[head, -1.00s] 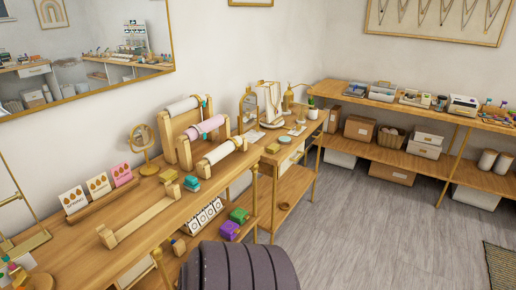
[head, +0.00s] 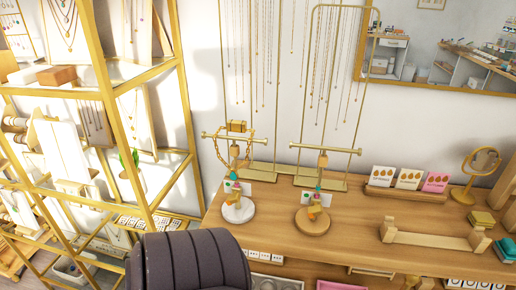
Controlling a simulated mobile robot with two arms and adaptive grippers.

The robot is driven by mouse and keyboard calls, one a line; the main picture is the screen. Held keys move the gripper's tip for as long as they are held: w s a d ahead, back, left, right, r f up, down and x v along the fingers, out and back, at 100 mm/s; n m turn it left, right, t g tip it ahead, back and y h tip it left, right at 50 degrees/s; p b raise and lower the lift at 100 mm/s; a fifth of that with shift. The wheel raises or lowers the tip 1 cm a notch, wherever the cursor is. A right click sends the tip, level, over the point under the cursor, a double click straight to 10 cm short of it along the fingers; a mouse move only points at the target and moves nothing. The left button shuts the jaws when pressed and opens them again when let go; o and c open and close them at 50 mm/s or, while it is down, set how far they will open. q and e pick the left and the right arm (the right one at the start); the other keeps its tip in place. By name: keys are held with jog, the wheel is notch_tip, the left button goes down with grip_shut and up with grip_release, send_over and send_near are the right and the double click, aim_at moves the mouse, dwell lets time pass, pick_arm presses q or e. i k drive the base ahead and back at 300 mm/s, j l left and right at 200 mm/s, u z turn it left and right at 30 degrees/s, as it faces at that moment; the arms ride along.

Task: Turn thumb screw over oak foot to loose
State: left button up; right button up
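A T-bar stand with a round oak foot (head: 312,222) stands on the wooden table, left of the earring cards. Its post carries small colored parts low down, with an orange piece (head: 314,201) just over the foot; which of them is the thumb screw, and how it is set, is too small to tell. A brass crossbar (head: 325,147) tops the post. A similar stand with a white marble foot (head: 239,210) is to its left, with a gold chain hanging from its bar. Neither of my grippers is in view.
Tall gold necklace frames (head: 335,100) stand behind the two stands. A card holder (head: 408,192), a wooden rack (head: 436,238) and a round mirror (head: 481,165) are to the right. A gold-framed shelf (head: 140,170) fills the left. Bare tabletop (head: 375,255) lies right of the oak foot.

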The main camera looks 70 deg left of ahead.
aim_at(317, 211)
jog(key=u, duration=1.65)
